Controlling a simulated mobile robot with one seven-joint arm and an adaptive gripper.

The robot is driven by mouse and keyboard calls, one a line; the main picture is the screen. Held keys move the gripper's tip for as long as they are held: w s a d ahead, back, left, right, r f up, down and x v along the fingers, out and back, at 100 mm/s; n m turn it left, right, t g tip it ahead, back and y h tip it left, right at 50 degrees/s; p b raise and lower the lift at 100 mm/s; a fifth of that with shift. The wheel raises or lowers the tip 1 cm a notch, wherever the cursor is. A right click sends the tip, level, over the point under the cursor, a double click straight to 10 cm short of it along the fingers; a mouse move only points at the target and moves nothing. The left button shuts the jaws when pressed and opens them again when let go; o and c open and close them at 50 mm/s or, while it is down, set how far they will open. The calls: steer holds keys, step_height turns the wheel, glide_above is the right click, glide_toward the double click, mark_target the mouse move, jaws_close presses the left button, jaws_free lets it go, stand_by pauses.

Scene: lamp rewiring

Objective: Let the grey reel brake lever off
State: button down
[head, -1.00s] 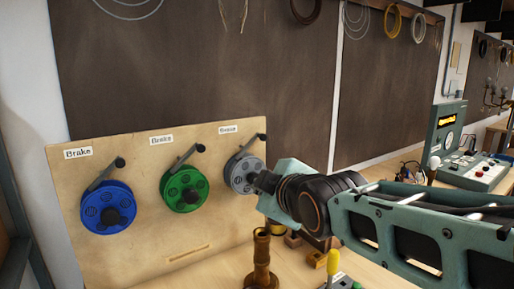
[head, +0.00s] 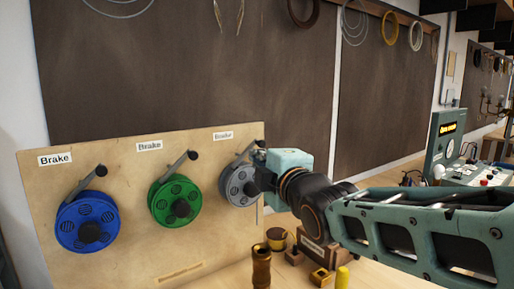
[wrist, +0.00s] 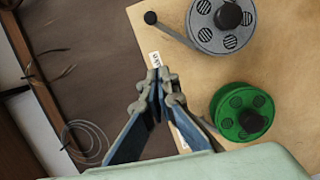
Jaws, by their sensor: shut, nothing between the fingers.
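The grey reel (head: 238,187) is mounted at the right of the wooden board. Its grey brake lever (head: 240,154) slants up to the right from the reel's top and ends in a black knob. In the wrist view the lever (wrist: 176,33) runs from the knob (wrist: 150,18) to the grey reel (wrist: 222,24). My gripper (wrist: 158,82) is shut and empty, its tips close to a label (wrist: 155,59) in the picture and apart from the knob. In the head view my gripper's body is beside the lever's right end and its fingertips are mostly hidden.
The green reel (head: 174,202) and blue reel (head: 87,222) sit left on the same board (head: 130,255), each with a brake lever. A brown turned post (head: 261,266) and small wooden blocks stand on the bench below. A control box (head: 447,150) is far right.

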mark_target(254, 146)
steer(key=w+p, duration=0.3)
steer(key=w, duration=0.8)
steer(key=shift+w+f, duration=0.25)
